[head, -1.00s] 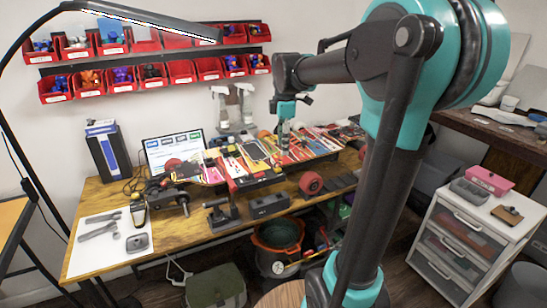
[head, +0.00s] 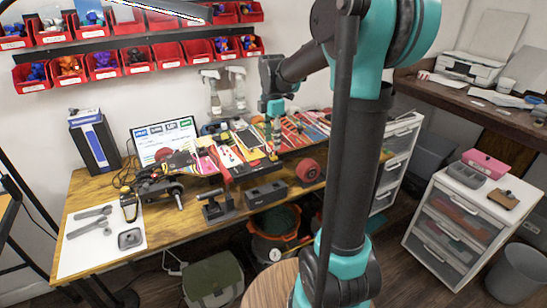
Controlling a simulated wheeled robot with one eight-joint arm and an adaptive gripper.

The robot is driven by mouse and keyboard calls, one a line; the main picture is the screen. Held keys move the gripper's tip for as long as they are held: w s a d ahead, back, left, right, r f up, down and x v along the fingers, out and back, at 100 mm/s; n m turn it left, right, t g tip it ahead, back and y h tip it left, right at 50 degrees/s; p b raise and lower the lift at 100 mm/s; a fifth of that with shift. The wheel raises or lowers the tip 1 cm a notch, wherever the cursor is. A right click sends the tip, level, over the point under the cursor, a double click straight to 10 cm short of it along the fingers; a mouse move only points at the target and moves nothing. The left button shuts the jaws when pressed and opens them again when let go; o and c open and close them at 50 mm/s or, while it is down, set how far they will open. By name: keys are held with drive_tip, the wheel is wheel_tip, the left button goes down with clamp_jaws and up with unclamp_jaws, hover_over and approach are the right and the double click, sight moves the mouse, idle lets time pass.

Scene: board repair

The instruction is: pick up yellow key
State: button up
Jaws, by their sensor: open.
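I cannot make out a yellow key for certain in the head view. Small yellow and orange bits lie among the colourful long boards (head: 226,157) on the workbench, but they are too small to tell apart. My gripper (head: 276,147) points down over the right part of these boards, at the back of the bench. It is small in the picture, its jaws are hard to see, and no held thing shows. Its height above the boards cannot be told.
The wooden workbench (head: 165,232) carries a laptop (head: 165,138), a blue-black box (head: 95,142), a white mat with grey tools (head: 75,255) and black clamps (head: 218,207). Red bins (head: 103,65) hang behind. A white drawer unit (head: 465,225) stands at right.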

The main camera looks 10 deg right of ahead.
sight(273, 156)
drive_tip(key=shift+d+f, duration=0.2)
drive_tip(key=shift+f, duration=2.8)
clamp_jaws()
